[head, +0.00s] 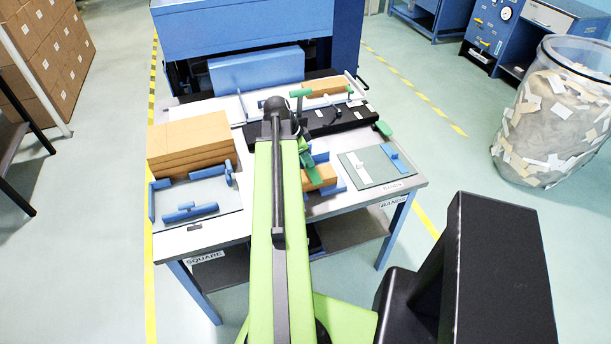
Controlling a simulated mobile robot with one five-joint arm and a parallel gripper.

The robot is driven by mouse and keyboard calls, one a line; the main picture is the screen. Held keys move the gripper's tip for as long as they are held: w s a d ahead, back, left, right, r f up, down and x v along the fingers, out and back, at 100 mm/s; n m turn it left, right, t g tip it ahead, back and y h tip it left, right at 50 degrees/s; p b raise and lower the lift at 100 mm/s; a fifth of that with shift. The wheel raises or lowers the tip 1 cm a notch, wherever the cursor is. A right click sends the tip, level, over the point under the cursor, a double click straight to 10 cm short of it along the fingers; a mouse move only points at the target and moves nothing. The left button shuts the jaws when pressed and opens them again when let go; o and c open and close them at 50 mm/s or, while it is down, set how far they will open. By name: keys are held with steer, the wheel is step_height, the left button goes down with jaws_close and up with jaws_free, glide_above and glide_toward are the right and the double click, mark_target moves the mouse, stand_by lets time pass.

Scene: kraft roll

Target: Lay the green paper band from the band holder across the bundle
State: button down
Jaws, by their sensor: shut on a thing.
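A brown bundle (325,185) lies between blue guides on the table's front middle, partly hidden behind my arm. A green strip (314,174), which looks like the paper band, reaches from my gripper (306,154) over the bundle. My gripper is small in view and partly hidden by my arm; it is shut on the green band. I cannot tell whether the band touches the bundle. To the right, a grey-green board (372,160) above the "BANDS" label looks like the band holder. It carries a white strip (360,170) and a blue bar (393,157).
A brown stack (190,140) stands at the left, behind a blue-edged tray (205,192) above the "SQUARE" label. A blue machine (245,30) stands at the back; a scrap bin (555,110) is right.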

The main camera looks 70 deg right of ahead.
mark_target(306, 166)
steer(key=shift+w+a+f, duration=0.1)
steer(key=shift+w, duration=0.15)
step_height(306, 166, down, 4)
steer(key=b, duration=0.4)
steer(key=shift+f, duration=0.25)
steer(key=shift+r, duration=0.25)
steer(key=shift+f, duration=0.2)
steer(key=c, duration=1.6)
jaws_free()
steer(key=shift+r, duration=0.1)
